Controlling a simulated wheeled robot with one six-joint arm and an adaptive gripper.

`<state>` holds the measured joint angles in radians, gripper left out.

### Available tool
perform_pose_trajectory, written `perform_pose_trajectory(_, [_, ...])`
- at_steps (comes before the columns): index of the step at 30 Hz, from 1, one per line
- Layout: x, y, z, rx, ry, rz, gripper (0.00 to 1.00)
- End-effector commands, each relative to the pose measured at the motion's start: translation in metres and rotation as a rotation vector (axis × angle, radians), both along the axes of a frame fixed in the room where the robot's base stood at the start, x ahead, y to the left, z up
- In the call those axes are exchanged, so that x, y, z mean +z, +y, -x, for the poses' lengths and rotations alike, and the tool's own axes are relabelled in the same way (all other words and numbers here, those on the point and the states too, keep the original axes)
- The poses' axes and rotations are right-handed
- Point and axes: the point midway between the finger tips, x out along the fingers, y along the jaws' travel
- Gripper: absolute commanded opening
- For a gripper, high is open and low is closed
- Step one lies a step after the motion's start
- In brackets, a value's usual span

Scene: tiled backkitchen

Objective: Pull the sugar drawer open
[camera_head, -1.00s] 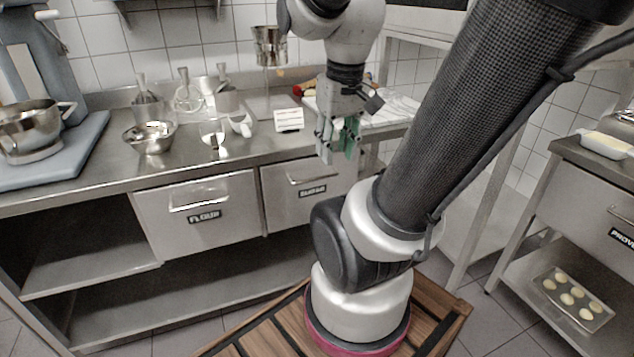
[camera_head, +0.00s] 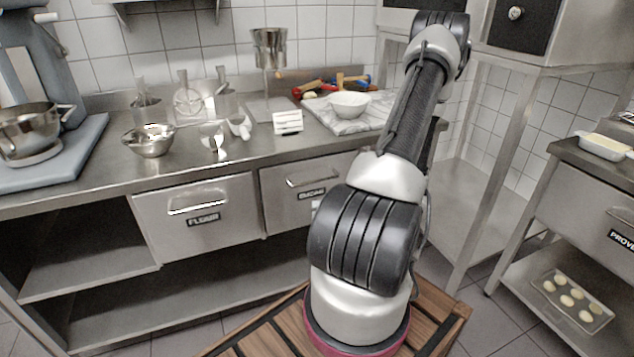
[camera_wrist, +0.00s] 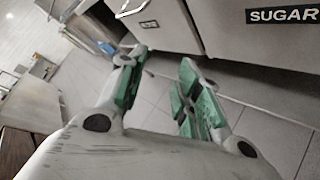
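The sugar drawer (camera_head: 280,208) is the steel drawer right of the flour drawer, under the counter. It looks shut, flush with its neighbour.
The flour drawer (camera_head: 198,215) is to the left, with its own handle. Open shelving lies below. The counter (camera_head: 95,177) holds a metal bowl (camera_head: 149,140), a white card (camera_head: 288,122) and a white bowl (camera_head: 349,104). A steel table leg (camera_head: 474,200) stands to the right.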

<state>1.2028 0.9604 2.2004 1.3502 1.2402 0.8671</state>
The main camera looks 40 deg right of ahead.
Motion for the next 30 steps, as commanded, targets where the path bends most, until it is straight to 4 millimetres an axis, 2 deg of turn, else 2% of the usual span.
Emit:
perform_pose_trajectory(1, [-0.012,-0.014,-0.011,-0.125,0.036,-0.102,0.34])
perform_pose_trajectory(3, [-0.022,-0.036,-0.032,-0.29,0.073,-0.241,0.34])
perform_pose_trajectory(6, [-0.018,-0.075,-0.059,-0.485,0.085,-0.406,0.34])
perform_pose_trajectory(10, [-0.009,-0.106,-0.075,-0.644,0.087,-0.595,0.34])
perform_pose_trajectory(13, [-0.005,-0.111,-0.078,-0.68,0.102,-0.702,0.34])
perform_pose_trajectory(17, [-0.005,-0.11,-0.084,-0.686,0.121,-0.755,0.34])
perform_pose_trajectory(30, [-0.018,-0.104,-0.147,-0.684,0.123,-0.753,0.34])
